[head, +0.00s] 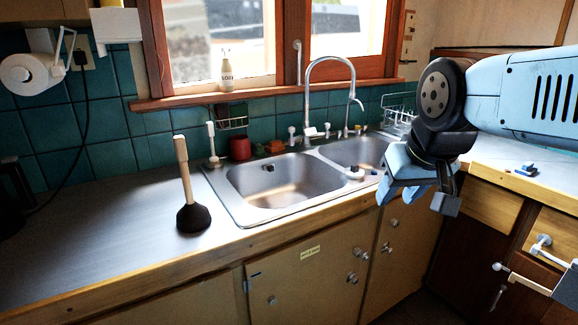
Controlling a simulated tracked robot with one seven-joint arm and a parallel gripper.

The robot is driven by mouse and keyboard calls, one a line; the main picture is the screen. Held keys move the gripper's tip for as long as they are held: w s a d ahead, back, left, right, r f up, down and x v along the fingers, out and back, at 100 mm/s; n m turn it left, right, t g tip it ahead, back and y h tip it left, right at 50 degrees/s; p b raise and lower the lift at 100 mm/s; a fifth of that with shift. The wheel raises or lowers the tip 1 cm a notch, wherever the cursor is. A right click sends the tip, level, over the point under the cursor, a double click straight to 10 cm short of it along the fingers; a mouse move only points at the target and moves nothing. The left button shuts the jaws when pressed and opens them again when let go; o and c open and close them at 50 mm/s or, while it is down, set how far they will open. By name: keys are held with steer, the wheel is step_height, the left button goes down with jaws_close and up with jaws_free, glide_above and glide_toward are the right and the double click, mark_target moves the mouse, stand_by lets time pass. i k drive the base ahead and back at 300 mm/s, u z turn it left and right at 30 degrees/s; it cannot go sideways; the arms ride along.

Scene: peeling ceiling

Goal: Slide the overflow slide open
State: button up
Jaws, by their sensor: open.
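The steel double sink (238,207) is set into the counter below the window. A small dark fitting (268,167) sits high on the back wall of its left basin. It looks like the overflow with its slide, but it is too small to tell how far open it is. My gripper (414,196) is open and empty, pointing down in front of the sink's right end. It is well to the right of the fitting and apart from it. My gripper and arm hide part of the right side of the counter.
A plunger (193,217) stands upright on the counter left of the sink. The tall faucet (309,95) rises behind the basins. A white object (354,173) lies at the right basin's front. A dish rack (400,112) stands behind. The left counter is mostly clear.

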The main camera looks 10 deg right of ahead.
mark_target(270, 168)
steer(key=z, duration=0.15)
steer(key=i, duration=0.9)
steer(key=u, duration=0.6)
